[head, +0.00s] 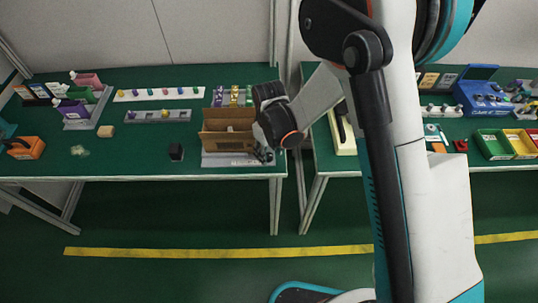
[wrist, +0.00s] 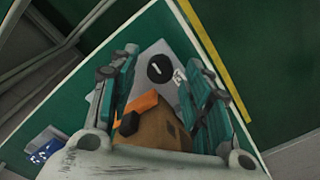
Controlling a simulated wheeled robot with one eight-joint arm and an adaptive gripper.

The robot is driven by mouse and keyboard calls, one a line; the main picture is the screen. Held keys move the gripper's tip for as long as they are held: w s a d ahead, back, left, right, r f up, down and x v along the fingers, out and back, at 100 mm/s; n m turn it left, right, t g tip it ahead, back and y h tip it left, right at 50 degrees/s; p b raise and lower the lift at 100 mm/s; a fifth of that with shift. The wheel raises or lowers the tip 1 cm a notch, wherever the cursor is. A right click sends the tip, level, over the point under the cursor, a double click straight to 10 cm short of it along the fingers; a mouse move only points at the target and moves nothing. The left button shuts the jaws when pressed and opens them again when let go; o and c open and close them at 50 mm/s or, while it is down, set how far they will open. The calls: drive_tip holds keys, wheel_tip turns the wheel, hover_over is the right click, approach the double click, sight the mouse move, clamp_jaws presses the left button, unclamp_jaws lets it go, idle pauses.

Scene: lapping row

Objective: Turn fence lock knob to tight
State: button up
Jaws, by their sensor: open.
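A round black knob (wrist: 160,69) with a short white pointer mark sits on a grey plate (wrist: 148,52) in the wrist view. A small label (wrist: 180,75) with dark marks lies to its right; I cannot read it. My gripper (wrist: 157,73) is open, with one finger on each side of the knob in the picture. I cannot tell whether either finger touches it. In the head view my gripper (head: 267,154) is at the front right of the bench, beside a brown box-like piece (head: 228,141) on a grey base (head: 225,160). The knob is not visible there.
A brown block (wrist: 162,132) with an orange part (wrist: 136,112) is close below the knob in the wrist view.

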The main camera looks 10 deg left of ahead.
drive_tip(key=shift+f, duration=0.65)
clamp_jaws()
drive_tip(key=shift+m+b, duration=0.5)
drive_tip(key=shift+m, duration=1.1)
unclamp_jaws()
